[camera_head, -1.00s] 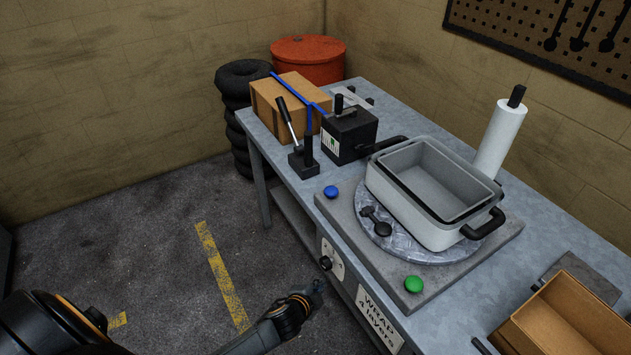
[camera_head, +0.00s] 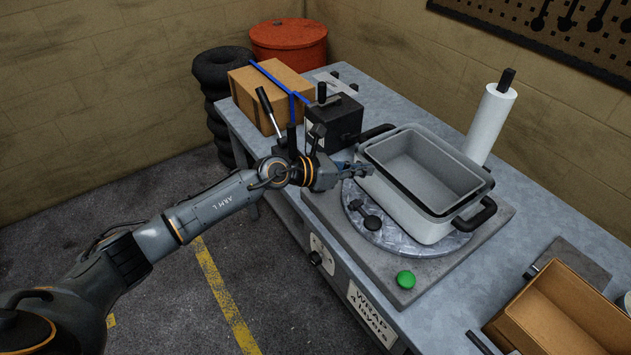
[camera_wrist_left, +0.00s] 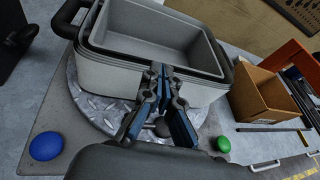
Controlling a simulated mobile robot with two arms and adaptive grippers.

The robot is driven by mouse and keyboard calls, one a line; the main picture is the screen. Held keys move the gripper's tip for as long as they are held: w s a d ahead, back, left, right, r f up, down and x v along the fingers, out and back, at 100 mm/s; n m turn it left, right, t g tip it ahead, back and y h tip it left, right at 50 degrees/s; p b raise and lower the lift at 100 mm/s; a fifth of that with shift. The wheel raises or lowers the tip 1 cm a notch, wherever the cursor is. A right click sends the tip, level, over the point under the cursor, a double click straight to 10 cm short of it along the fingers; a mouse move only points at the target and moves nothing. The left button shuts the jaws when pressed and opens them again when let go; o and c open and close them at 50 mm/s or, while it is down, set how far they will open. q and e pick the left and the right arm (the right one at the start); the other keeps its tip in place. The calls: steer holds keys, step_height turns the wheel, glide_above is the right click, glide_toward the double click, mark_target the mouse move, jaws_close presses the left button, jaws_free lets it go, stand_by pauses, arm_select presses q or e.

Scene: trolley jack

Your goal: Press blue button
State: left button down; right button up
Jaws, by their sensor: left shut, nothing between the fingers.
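The blue button (camera_wrist_left: 46,146) is a round dome on the left corner of the grey turntable base in the left wrist view. In the head view it is hidden behind my left arm and gripper. My left gripper (camera_head: 366,169) is shut and empty, above the base by the left side of the grey-white pot. In the left wrist view its fingertips (camera_wrist_left: 160,72) are together in front of the pot, to the right of the blue button and apart from it. My right gripper is not in view.
The grey-white pot (camera_head: 402,205) with black handles stands on the round metal plate (camera_head: 372,234). A green button (camera_head: 406,279) is on the base's near corner. A black box (camera_head: 335,122), a cardboard box (camera_head: 270,88) and a white roll (camera_head: 489,125) stand around it.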

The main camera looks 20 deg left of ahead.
arm_select(q)
steer(key=w+a+m+y, duration=0.2)
steer(key=a+m+y, duration=0.1)
steer(key=a, duration=0.3)
steer(key=w+a+m+g+y, duration=0.1)
steer(key=a+m+y, duration=0.2)
steer(key=a, duration=0.3)
steer(key=shift+w+a+m+g, duration=0.3)
steer(key=shift+w, duration=0.1)
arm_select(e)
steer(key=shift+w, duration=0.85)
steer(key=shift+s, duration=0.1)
arm_select(q)
steer(key=shift+f, duration=0.1)
step_height(320, 180, down, 8)
steer(key=b, duration=0.4)
steer(key=shift+f+b, duration=0.35)
steer(key=shift+b, duration=0.2)
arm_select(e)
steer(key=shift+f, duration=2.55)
